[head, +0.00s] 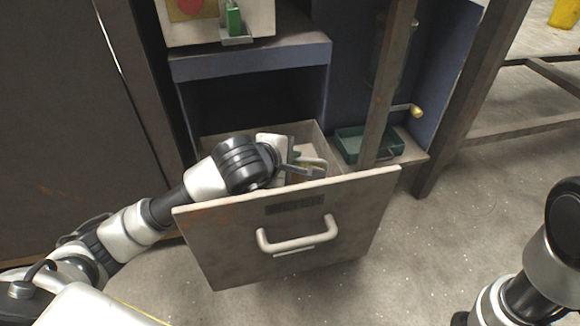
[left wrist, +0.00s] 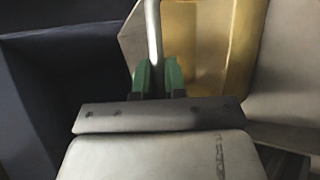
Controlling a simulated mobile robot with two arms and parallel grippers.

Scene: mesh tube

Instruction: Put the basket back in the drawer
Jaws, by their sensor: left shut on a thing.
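The drawer (head: 225,243) is pulled open, its front facing me with a pale bar handle. My left gripper (head: 316,171) reaches in over the drawer from the left, just behind its front panel. In the left wrist view my left gripper (left wrist: 158,78) has its green fingertips shut on a thin pale rod (left wrist: 153,30), which looks like the basket's handle. A tan-yellow surface (left wrist: 195,45) lies behind it, perhaps the basket or the drawer inside. The basket's body is mostly hidden by my gripper and the drawer front. My right gripper is not in view.
A blue cabinet (head: 250,62) frames the drawer, with an empty dark opening above it. A green tray (head: 352,146) sits low to the right of the drawer, behind a rusty post (head: 386,90). Grey floor (head: 480,200) is free to the right.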

